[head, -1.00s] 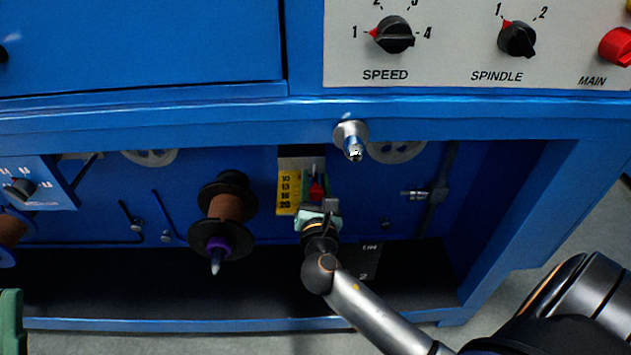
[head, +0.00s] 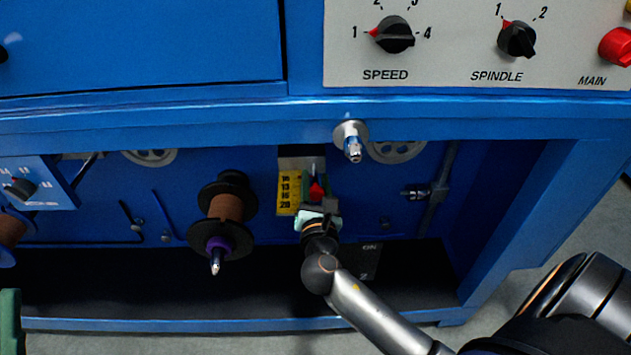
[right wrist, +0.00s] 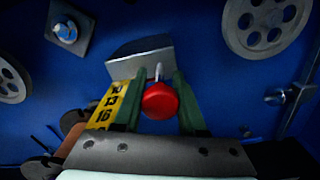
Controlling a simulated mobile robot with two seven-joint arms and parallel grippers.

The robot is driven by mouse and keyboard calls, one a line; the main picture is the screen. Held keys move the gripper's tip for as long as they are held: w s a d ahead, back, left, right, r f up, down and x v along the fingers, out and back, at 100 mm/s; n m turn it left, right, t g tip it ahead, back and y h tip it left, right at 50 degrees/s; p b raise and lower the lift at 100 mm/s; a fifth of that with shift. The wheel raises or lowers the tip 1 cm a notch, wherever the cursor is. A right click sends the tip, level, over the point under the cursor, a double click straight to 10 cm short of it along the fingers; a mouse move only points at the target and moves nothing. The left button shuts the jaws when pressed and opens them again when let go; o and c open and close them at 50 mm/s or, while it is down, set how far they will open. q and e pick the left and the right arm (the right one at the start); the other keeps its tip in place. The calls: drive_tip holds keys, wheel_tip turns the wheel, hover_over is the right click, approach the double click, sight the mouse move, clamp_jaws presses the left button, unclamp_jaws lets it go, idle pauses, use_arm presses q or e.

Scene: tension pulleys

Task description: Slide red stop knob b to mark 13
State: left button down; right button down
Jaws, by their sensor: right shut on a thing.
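The red stop knob (head: 317,190) sits beside the yellow scale (head: 289,191) in the recess of the blue machine. In the right wrist view the red knob (right wrist: 160,101) lies between the two green fingers of my right gripper (right wrist: 156,98), which is shut on it. The scale (right wrist: 112,106) runs just left of the fingers there, with marks 10, 13 and 16 showing; lower marks are partly hidden. In the head view my right gripper (head: 318,196) reaches up from below to the knob. A bit of my left gripper (head: 10,320) shows at the left edge; its fingertips are out of frame.
A brown spool (head: 226,207) with black flanges stands left of the scale. A metal bracket (right wrist: 141,57) is above the knob. A shiny spindle (head: 352,142) sticks out above the recess. A metal rod (head: 437,190) stands to the right.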

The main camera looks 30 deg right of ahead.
idle(0.3)
drive_tip(key=shift+p+v, duration=0.85)
drive_tip(key=shift+v, duration=0.35)
drive_tip(key=shift+c, duration=2.3)
unclamp_jaws()
